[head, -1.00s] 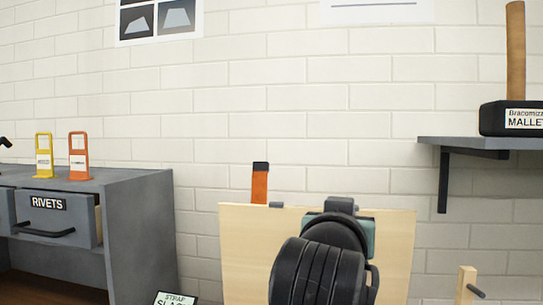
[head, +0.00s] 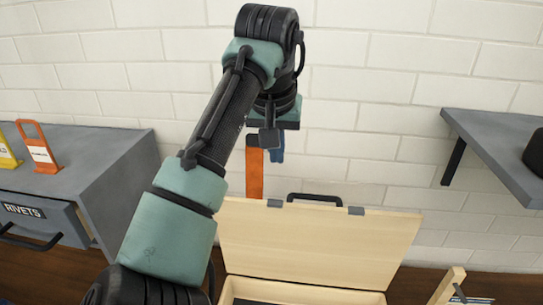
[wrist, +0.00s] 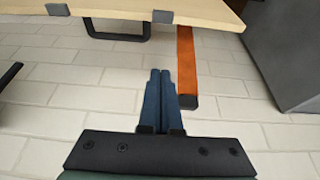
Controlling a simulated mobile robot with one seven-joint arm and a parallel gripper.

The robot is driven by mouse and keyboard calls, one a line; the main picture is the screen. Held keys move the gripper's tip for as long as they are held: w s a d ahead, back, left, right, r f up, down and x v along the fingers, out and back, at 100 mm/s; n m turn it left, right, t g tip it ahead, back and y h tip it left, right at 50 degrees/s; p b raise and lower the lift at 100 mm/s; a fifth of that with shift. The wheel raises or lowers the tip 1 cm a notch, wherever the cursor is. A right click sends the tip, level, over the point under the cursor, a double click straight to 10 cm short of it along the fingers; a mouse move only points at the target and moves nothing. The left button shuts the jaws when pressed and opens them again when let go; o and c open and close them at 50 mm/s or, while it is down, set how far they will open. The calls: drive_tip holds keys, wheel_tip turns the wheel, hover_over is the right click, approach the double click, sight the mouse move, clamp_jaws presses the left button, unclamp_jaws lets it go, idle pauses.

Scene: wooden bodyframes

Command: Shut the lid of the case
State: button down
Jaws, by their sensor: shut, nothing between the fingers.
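The case is pale wood. Its lid (head: 315,245) stands open, leaning back toward the wall, above the case body (head: 310,294) at the bottom of the head view. A black handle (head: 315,198) and two grey latches are on the lid's upper edge. My gripper (head: 277,160) is above and behind that edge, shut and empty, apart from the lid. In the wrist view, its blue fingers (wrist: 160,75) are together, with the lid edge (wrist: 210,12) and handle (wrist: 116,32) beyond them. The inside of the case is mostly cut off.
An orange upright bar (head: 254,172) stands behind the lid, close beside my fingers. A grey drawer cabinet (head: 100,185) is on the left. A grey wall shelf (head: 500,145) is on the right. A wooden post (head: 446,287) stands at lower right. The white brick wall is behind.

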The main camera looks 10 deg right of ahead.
drive_tip(key=shift+s+f+p, duration=0.2)
drive_tip(key=shift+f+p, duration=0.6)
drive_tip(key=shift+f, duration=0.65)
drive_tip(key=shift+s+f+p, duration=0.25)
drive_tip(key=shift+f+p, duration=0.5)
drive_tip(key=shift+f, duration=0.65)
drive_tip(key=shift+s+f+p, duration=0.2)
drive_tip(key=shift+f+p, duration=0.6)
drive_tip(key=shift+f, duration=0.65)
